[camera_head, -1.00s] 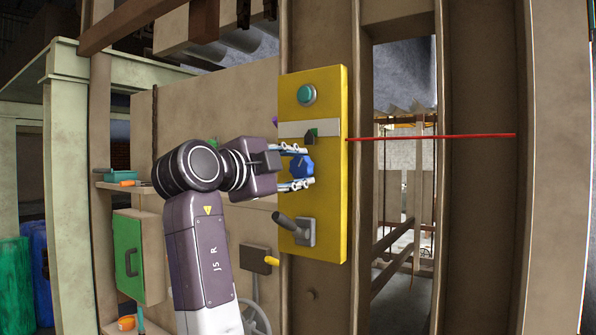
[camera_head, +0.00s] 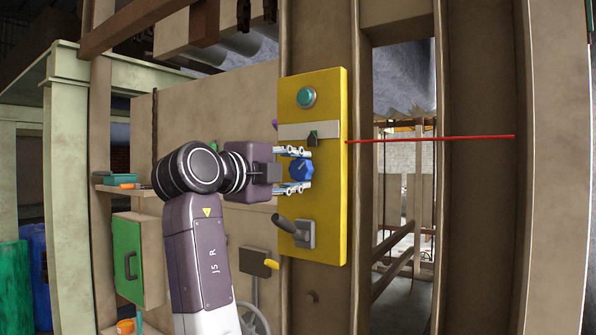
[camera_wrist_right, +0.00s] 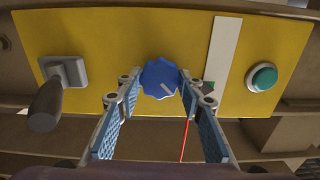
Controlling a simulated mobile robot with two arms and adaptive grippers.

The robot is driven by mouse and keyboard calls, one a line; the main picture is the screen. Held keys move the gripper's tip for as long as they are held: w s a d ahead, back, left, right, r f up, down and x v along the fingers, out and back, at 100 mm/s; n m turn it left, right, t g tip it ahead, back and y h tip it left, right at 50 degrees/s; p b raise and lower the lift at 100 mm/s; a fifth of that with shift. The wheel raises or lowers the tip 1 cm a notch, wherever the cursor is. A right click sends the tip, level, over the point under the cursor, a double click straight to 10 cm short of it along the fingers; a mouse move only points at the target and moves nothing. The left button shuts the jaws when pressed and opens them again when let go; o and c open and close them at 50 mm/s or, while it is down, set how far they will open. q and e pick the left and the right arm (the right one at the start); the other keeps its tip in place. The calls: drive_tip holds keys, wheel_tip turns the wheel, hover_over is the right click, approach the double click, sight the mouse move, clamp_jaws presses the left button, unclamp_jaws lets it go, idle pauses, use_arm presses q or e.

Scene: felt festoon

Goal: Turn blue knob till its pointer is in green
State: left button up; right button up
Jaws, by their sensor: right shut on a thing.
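The blue knob (camera_head: 301,169) sits on the yellow panel with a pale line on its face. It also shows in the right wrist view (camera_wrist_right: 158,76), where the line slants to the lower right. My right gripper (camera_head: 294,170) is shut on the knob, its fingers on either side. Above the knob, a dark pointer (camera_head: 313,140) stands on a pale strip (camera_head: 293,131), in front of a small green patch that it mostly covers. In the right wrist view the green patch (camera_wrist_right: 209,88) is partly hidden by a finger. My left gripper is not in view.
The yellow panel (camera_head: 335,100) also bears a green button (camera_head: 306,96) at the top and a grey lever (camera_head: 295,228) below the knob. A thin red line (camera_head: 430,138) runs right from the panel. A green box (camera_head: 128,262) is at lower left.

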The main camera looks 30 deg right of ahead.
drive_tip(key=o, duration=1.2)
drive_tip(key=shift+s+a, duration=0.1)
drive_tip(key=shift+a, duration=0.05)
drive_tip(key=shift+v, duration=3.9)
